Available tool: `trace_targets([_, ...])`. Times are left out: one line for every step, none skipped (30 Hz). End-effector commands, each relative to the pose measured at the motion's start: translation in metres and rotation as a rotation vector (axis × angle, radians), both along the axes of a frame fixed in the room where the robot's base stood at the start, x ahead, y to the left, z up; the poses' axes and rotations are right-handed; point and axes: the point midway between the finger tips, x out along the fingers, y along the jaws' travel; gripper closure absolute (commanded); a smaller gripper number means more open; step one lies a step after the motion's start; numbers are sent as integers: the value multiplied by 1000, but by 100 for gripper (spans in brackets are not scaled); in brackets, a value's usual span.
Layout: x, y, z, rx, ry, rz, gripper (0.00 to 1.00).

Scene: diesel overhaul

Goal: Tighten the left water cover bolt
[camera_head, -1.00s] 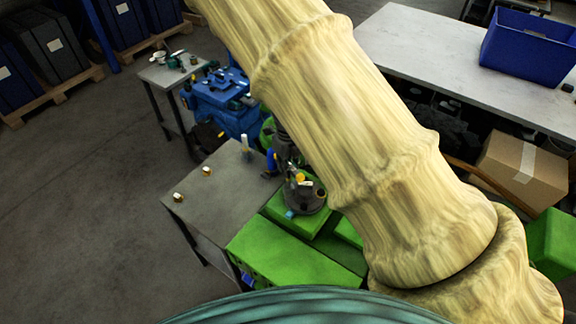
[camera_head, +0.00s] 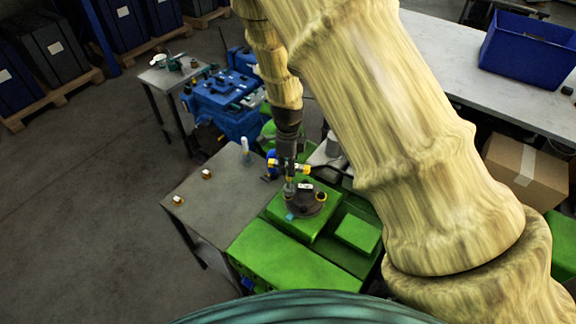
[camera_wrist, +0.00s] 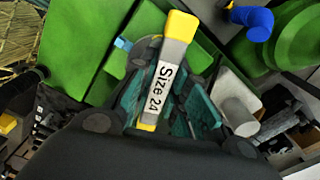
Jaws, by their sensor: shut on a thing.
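My gripper (camera_head: 288,160) points down over the green engine (camera_head: 290,255) and is shut on a grey tool with yellow ends, marked "Size 24" (camera_wrist: 160,88). In the wrist view the tool lies between the teal fingers. In the head view the held tool's grey lower part (camera_head: 289,188) reaches down over the left part of a round dark cover (camera_head: 318,206) on top of the engine. I cannot tell whether it touches the cover or a bolt. The left bolt itself is not clearly visible behind the tool.
A grey side table (camera_head: 205,205) left of the engine carries two small brass-coloured pieces (camera_head: 207,174) and a pale upright cylinder (camera_head: 245,146). A blue engine (camera_head: 222,100) stands behind. A long workbench (camera_head: 440,60) with a blue bin (camera_head: 528,48) is at right. Floor is clear at left.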

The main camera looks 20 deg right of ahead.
Motion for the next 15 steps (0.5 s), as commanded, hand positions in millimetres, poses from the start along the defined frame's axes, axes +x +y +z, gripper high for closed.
trace_targets([0, 0, 0, 3, 1, 61, 100])
trace_targets([0, 0, 0, 3, 1, 100, 100])
trace_targets([0, 0, 0, 2, 0, 154, 100])
trace_targets([0, 0, 0, 1, 1, 195, 100])
trace_targets([0, 0, 0, 2, -1, 234, 100])
trace_targets([-1, 0, 0, 2, 0, 289, 100])
trace_targets([-1, 0, 0, 2, 1, 329, 100])
trace_targets([-1, 0, 0, 2, 1, 370, 100])
trace_targets([-1, 0, 0, 2, 1, 425, 100])
trace_targets([-1, 0, 1, 2, 0, 465, 100])
trace_targets([-1, 0, 1, 2, 0, 508, 100])
trace_targets([-1, 0, 1, 2, 0, 562, 100])
trace_targets([-1, 0, 0, 2, 0, 604, 100])
trace_targets([-1, 0, 1, 2, 0, 646, 100])
trace_targets([-1, 0, 1, 2, 0, 701, 100])
